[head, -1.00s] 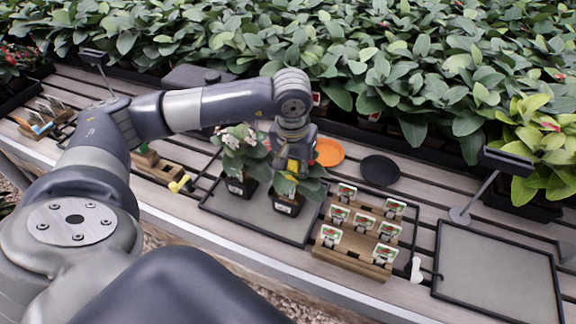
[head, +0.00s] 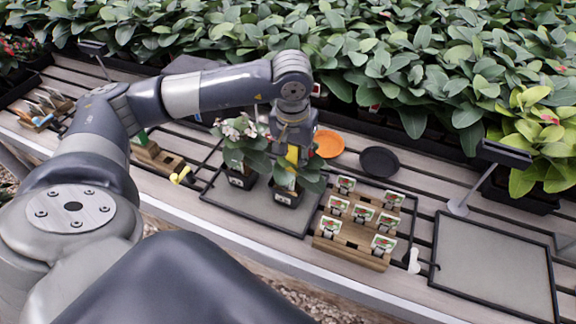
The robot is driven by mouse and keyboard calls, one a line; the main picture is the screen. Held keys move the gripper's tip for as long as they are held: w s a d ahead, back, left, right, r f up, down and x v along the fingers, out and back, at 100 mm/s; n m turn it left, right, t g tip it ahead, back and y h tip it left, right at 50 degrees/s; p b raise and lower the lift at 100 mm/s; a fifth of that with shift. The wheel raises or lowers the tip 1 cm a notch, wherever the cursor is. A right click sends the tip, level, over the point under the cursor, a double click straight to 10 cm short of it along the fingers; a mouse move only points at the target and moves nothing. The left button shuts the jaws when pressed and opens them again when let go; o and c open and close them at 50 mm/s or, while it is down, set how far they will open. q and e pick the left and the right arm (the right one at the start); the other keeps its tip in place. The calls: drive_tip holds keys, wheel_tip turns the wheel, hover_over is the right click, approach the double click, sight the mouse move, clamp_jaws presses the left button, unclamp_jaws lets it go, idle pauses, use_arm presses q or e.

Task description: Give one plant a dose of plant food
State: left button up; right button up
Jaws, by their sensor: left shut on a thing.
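Two potted plants stand side by side on a grey tray (head: 222,194) framed in black. The left plant (head: 237,178) has pale flowers and a dark pot with a white label. The right plant (head: 286,196) is leafy, in a similar dark pot. My left gripper (head: 292,152) points down just above the right plant, shut on a small yellow item (head: 292,154). Leaves and the gripper hide most of that item, so I cannot tell whether it touches the soil. A small pale patch shows among the leaves below it. My right gripper is not in view.
A wooden rack (head: 350,256) holds several small picture cards right of the tray. Orange (head: 328,143) and black (head: 380,161) saucers lie behind. An empty grey tray (head: 490,265) is at right. Dense foliage lines the back. A yellow-handled tool (head: 181,174) lies left.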

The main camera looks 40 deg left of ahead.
use_arm(q)
drive_tip(key=shift+w+r+p, duration=0.1)
drive_tip(key=shift+r+p, duration=0.95)
drive_tip(key=shift+r, duration=1.45)
